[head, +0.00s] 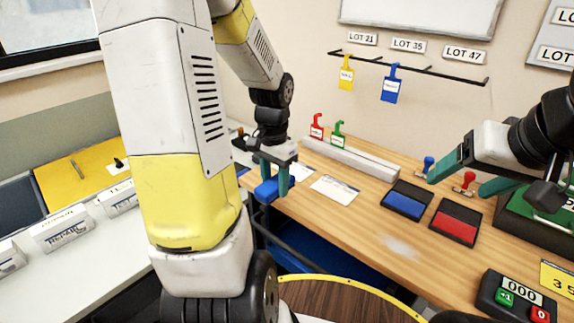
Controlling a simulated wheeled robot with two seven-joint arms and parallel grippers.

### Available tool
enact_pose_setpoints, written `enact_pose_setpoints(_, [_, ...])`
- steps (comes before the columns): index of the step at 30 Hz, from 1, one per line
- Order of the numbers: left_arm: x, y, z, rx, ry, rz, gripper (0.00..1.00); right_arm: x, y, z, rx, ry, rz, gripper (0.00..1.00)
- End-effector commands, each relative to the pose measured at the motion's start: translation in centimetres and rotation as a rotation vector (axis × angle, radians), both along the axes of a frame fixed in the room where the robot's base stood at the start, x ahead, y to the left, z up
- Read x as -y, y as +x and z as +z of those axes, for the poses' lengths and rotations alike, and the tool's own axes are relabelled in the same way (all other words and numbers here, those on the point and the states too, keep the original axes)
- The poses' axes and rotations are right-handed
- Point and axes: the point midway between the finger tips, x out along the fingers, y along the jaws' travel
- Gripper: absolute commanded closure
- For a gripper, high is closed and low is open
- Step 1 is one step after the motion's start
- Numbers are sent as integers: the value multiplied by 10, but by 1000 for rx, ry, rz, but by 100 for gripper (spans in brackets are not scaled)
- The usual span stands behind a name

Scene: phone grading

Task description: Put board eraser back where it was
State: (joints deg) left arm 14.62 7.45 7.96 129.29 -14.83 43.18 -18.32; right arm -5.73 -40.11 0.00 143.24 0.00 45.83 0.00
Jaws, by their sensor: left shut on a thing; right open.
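My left gripper (273,184) is shut on a blue block, which I take to be the board eraser (266,191). It holds the eraser near the left end of the wooden table (345,215); whether the eraser touches the table is unclear. The gripper hides part of it. My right gripper (457,186) is open at the right, with a red-handled stamp (465,181) showing between its fingertips. The gripper does not appear to grasp that stamp. A whiteboard (420,14) hangs on the wall at the top.
A white ledge (352,158) runs along the table's back, with red (317,127) and green (338,134) tags behind it. Blue (404,204) and red (455,222) ink pads, a blue stamp (428,164), a white card (335,190) and a counter (515,297) occupy the table. The front middle is clear.

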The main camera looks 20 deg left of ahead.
Motion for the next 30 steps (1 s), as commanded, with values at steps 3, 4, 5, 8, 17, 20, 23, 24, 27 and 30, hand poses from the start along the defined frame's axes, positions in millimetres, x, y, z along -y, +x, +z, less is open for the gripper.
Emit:
enact_pose_setpoints(3, [-15,30,-4,-1,-1,2,90,0,0,0,0,0,0,27])
enact_pose_setpoints(4, [-19,37,-5,-1,-1,1,90,0,0,0,0,0,0,27])
enact_pose_setpoints(5, [-23,43,-6,0,-1,1,90,0,0,0,0,0,0,27])
enact_pose_setpoints(8, [-32,61,-7,-1,0,1,90,0,0,0,0,0,0,27])
enact_pose_setpoints(17, [-44,85,-9,0,1,-1,90,0,0,0,0,0,0,27])
enact_pose_setpoints(20, [-45,86,-22,-4,0,-2,90,0,0,0,0,0,0,27])
enact_pose_setpoints(23, [-44,86,-38,-4,0,-2,90,0,0,0,0,0,0,27])
enact_pose_setpoints(24, [-44,86,-42,-3,0,-2,90,0,0,0,0,0,0,27])
enact_pose_setpoints(27, [-45,86,-45,0,1,-2,90,0,0,0,0,0,0,27])
enact_pose_setpoints(30, [-45,86,-44,0,1,-2,90,0,0,0,0,0,0,27])
